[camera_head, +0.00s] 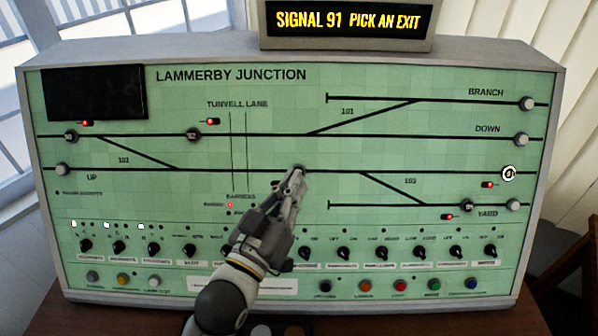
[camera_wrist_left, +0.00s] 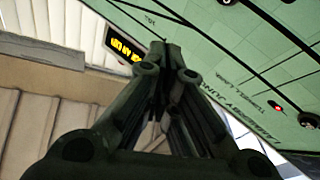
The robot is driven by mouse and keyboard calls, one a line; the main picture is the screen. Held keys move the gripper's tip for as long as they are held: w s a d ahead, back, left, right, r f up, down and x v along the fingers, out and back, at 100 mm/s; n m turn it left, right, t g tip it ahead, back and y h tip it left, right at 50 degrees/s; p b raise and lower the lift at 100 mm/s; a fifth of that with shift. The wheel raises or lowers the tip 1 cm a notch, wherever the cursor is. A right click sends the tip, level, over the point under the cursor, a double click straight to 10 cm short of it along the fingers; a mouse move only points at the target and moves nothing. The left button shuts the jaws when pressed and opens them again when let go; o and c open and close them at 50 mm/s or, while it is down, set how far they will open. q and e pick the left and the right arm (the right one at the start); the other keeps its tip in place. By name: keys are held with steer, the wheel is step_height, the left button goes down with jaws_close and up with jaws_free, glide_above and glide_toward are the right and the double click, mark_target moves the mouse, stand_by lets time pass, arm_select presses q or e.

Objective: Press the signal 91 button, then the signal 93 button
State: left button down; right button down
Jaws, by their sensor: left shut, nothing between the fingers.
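The green signal panel (camera_head: 300,120) stands upright in front of me. The signal 91 button (camera_head: 509,173), at the right end of the up line, shows a white ring. The display (camera_head: 348,20) above reads "SIGNAL 91 PICK AN EXIT". My left gripper (camera_head: 300,173) is shut and empty, its tips at a dark round button (camera_head: 299,168) mid-panel on the up line. They cover most of that button, so I cannot read its number or tell whether they touch. In the left wrist view the shut fingers (camera_wrist_left: 160,48) point toward the panel (camera_wrist_left: 230,45). My right gripper is out of view.
Other dark round buttons sit on the track lines, including one at left (camera_head: 193,135) and one at lower right (camera_head: 468,206). A row of rotary knobs (camera_head: 343,253) and coloured push buttons (camera_head: 400,286) lies below. My left arm covers part of the lower middle.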

arm_select(q)
steer(key=w+f+b, duration=0.4)
steer(key=w, duration=0.3)
steer(key=shift+w, duration=0.2)
stand_by(1.4)
steer(key=shift+w+f, duration=0.15)
steer(key=shift+w, duration=0.15)
steer(key=shift+w+f, duration=0.2)
steer(key=shift+w, duration=0.2)
stand_by(0.7)
steer(key=shift+s+r+p, duration=0.4)
steer(key=shift+s+p, duration=0.25)
steer(key=shift+s, duration=0.15)
